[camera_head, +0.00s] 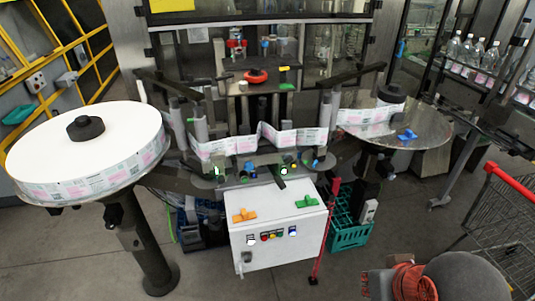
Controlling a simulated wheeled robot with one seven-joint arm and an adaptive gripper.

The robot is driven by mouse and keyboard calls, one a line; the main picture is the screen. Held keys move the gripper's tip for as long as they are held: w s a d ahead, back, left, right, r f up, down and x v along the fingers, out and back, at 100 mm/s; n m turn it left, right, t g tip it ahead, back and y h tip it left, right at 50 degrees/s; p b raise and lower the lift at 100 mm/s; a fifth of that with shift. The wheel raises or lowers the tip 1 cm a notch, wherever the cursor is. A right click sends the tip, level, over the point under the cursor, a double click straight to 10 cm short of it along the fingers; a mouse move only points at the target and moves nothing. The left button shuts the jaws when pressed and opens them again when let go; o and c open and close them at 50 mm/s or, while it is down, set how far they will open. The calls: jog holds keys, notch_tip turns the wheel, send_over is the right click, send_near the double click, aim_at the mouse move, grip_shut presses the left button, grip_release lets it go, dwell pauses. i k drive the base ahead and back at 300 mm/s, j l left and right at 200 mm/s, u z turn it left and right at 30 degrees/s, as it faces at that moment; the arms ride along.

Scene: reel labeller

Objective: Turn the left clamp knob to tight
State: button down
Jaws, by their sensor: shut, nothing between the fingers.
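Several knobs could be clamp knobs, and I cannot tell which one the task names. A black hub knob (86,128) sits on the middle of the big white label reel (115,150) at the left. An orange winged knob (243,215) lies at the left on top of the white control cabinet (275,237), and a green winged knob (306,201) is at its right. No tightness mark is readable. Part of my arm shows at the bottom right, grey with an orange section, well to the right of the cabinet. My gripper's fingers cannot be made out.
The label web (262,139) runs across the middle between posts and rollers. A round metal table (425,128) at the right bears a blue winged knob (405,134). A teal crate (348,236), a red post (324,240) and a cart (510,210) stand nearby. The front floor is mostly clear.

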aim_at(249, 166)
jog(key=j, duration=0.8)
jog(key=k+j, duration=0.1)
jog(key=j, duration=0.7)
jog(key=z, duration=0.05)
